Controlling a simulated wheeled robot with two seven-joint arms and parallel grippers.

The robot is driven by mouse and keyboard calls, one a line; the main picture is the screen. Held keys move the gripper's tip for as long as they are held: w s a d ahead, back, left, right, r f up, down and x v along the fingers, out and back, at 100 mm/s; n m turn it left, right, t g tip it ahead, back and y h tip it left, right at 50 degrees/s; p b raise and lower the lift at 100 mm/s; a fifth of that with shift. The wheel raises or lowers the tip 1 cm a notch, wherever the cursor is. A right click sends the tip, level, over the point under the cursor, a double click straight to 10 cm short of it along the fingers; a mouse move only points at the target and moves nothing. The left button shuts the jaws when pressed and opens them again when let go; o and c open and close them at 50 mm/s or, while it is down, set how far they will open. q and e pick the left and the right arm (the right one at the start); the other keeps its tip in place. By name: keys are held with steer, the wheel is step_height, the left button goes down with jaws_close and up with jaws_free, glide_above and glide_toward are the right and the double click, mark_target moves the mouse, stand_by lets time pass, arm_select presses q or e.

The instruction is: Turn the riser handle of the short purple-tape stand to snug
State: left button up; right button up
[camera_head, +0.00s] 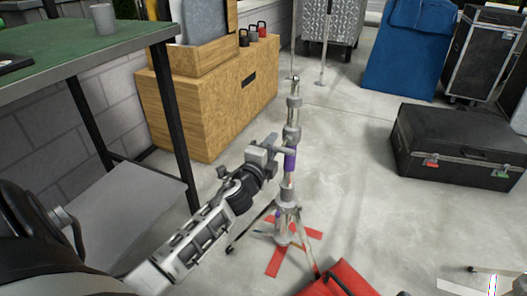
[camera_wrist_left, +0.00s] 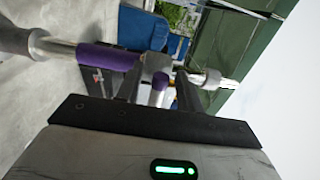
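The short stand (camera_head: 287,192) with a purple tape band (camera_head: 290,160) stands upright on spread legs over a red tape cross on the floor. In the left wrist view its post runs sideways, with the purple tape (camera_wrist_left: 108,56) at upper left. My left gripper (camera_head: 272,148) is at the stand's upper collar, just left of the post. In the left wrist view a small purple-ended handle (camera_wrist_left: 159,82) lies between its two dark fingers, which look apart. Whether they touch the handle I cannot tell. My right gripper is not in view.
A green-topped table (camera_head: 85,50) is at left, with a wooden box (camera_head: 215,110) behind it. A red bag (camera_head: 342,281) lies near the stand's foot. A black case (camera_head: 455,145) stands at right. The floor between stand and case is clear.

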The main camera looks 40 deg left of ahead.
arm_select(q)
steer(key=v, duration=1.5)
steer(key=shift+s, duration=0.35)
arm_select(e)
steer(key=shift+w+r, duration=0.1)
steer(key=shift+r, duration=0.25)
arm_select(q)
steer(key=shift+d, duration=0.15)
